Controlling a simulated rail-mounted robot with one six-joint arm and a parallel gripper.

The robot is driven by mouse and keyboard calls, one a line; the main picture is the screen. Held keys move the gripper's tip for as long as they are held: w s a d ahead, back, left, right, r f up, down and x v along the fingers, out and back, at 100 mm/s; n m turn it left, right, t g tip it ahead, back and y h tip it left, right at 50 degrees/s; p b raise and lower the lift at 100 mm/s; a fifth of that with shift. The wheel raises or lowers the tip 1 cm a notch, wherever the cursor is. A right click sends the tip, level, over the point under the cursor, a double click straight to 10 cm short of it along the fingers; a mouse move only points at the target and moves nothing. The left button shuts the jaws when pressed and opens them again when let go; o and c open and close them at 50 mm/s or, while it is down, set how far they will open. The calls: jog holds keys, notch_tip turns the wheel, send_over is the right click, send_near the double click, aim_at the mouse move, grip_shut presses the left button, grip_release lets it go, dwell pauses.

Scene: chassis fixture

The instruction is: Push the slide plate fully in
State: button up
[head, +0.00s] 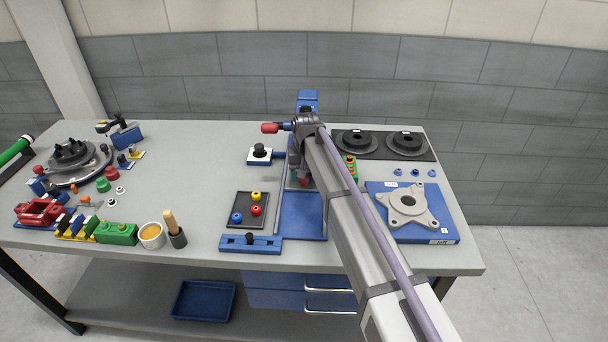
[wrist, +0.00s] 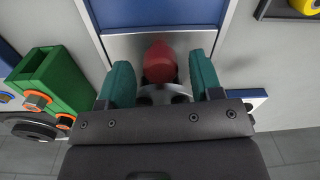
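The slide plate (wrist: 124,45) is a grey metal plate with a red knob (wrist: 160,62) standing on it, seen in the wrist view. In the head view the knob area is mostly hidden by my arm. The plate lies over a blue channel bed (head: 303,217), whose bare blue part is towards the table's front edge. My gripper (wrist: 163,80) has its two teal fingers on either side of the red knob. A gap shows between each finger and the knob, so it looks open. Whether a finger touches the knob lower down is unclear.
A black tray with coloured knobs (head: 236,222) and a blue bar (head: 250,244) are left of the channel. A green block (head: 350,167) stands close right of my gripper. A blue board with a metal flange (head: 407,207) is further right.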

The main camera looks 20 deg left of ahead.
notch_tip(320, 180, up, 11)
jog(key=p, duration=1)
jog(key=shift+d+f+p, duration=0.15)
jog(key=shift+d+p, duration=0.05)
jog(key=shift+p, duration=0.15)
jog(key=s+d+m, duration=0.1)
jog(key=s+d, duration=0.7)
jog(key=d, duration=0.4)
jog(key=s+d+m, duration=0.1)
jog(key=s+d, duration=0.8)
jog(key=d, duration=0.3)
jog(key=s+d+m, duration=0.2)
jog(key=s+d, duration=0.6)
jog(key=d, duration=0.5)
jog(key=shift+s+f+b, duration=0.3)
jog(key=shift+f+b, duration=0.05)
